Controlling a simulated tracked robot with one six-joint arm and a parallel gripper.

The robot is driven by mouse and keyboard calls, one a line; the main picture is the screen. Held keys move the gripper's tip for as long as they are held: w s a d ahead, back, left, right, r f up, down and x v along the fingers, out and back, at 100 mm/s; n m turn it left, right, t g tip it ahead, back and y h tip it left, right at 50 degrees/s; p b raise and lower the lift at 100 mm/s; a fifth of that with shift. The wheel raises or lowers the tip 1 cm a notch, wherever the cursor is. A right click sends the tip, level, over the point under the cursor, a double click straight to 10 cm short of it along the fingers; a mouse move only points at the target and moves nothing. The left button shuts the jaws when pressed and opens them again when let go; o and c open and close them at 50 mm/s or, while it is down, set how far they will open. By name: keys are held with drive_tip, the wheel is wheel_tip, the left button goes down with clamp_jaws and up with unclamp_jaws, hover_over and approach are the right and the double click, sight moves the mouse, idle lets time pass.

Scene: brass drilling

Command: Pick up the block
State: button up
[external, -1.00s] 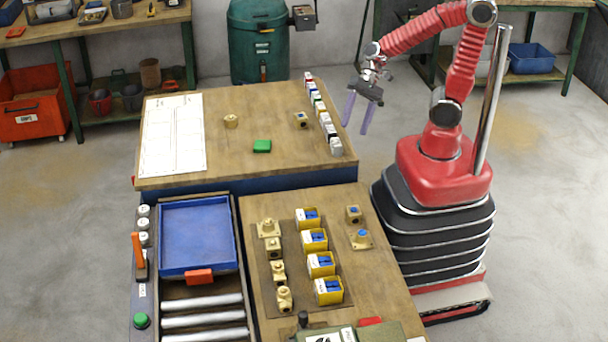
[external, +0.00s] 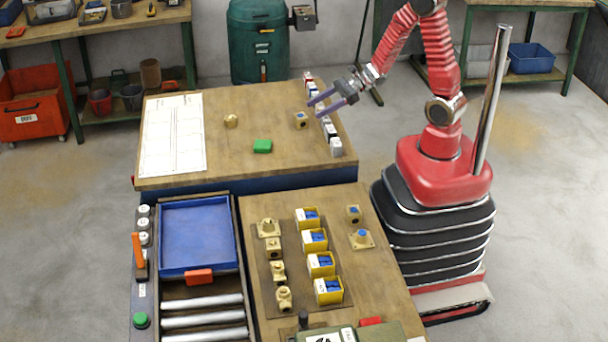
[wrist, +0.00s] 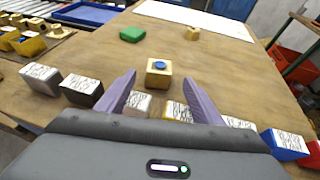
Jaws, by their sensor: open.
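A small brass block with a blue spot on top (external: 301,120) sits on the upper wooden table, left of the row of labelled boxes. In the wrist view this block (wrist: 158,73) shows just past my fingertips, centred between them. My gripper (external: 314,105) is open and empty. Its two purple fingers reach left over the labelled boxes, apart from the block. A green block (external: 262,147) lies further left and nearer the front. A plain brass piece (external: 231,121) stands left of the blue-topped block.
A row of labelled boxes (external: 336,147) lines the table's right edge, under my fingers. A white printed sheet (external: 172,135) lies at the left. A lower bench holds a blue tray (external: 197,235), brass parts and yellow boxes (external: 320,264).

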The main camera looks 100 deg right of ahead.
sight(302, 115)
drive_tip(key=shift+x, duration=0.9)
drive_tip(key=shift+w, duration=0.1)
drive_tip(key=shift+x, duration=2.8)
drive_tip(key=shift+a, duration=0.1)
drive_tip(key=shift+c, duration=0.6)
clamp_jaws()
